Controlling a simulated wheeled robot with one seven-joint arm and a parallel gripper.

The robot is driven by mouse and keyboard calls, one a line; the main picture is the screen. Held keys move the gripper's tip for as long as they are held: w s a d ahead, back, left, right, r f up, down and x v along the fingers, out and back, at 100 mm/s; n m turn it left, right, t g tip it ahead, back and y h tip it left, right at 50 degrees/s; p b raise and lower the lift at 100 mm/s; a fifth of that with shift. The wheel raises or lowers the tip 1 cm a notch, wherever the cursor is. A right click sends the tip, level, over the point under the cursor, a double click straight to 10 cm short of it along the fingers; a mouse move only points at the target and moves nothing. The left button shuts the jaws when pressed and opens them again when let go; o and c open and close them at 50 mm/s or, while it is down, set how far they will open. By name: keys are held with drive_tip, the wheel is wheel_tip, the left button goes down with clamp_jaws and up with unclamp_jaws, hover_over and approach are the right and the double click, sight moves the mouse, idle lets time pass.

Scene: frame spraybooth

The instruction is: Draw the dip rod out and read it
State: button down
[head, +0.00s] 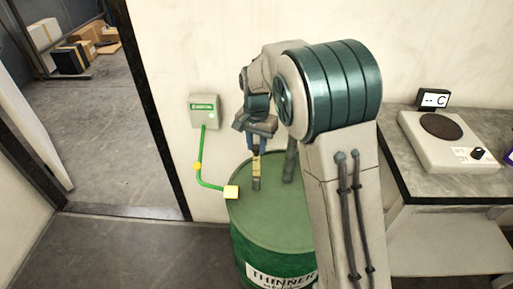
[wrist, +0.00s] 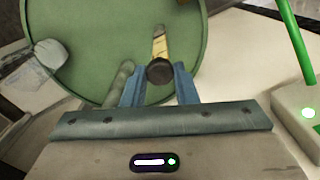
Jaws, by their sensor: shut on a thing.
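The green drum (head: 270,225) labelled THINNER stands upright on the floor by the wall; its lid fills the upper left of the wrist view (wrist: 85,40). The dip rod (head: 256,168) hangs upright below my gripper (head: 257,146), a yellowish strip with a darker lower part at the lid. In the wrist view the rod's dark round cap (wrist: 160,71) sits between the blue fingers of my gripper (wrist: 160,82), which is shut on it. The yellowish rod shaft (wrist: 159,44) shows beyond the cap. I cannot make out any reading or the rod's lower end.
A grey pipe (head: 290,163) stands on the lid close right of the rod.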

wheel_tip(320, 180, up, 19)
drive_tip(key=p, duration=1.1)
drive_tip(key=shift+p, duration=0.3)
drive_tip(key=c, duration=1.1)
unclamp_jaws()
wheel_tip(320, 180, up, 14)
hover_over(256, 147)
drive_tip(key=shift+d+f, duration=0.1)
drive_tip(key=shift+f, duration=0.05)
drive_tip(key=shift+d, duration=0.1)
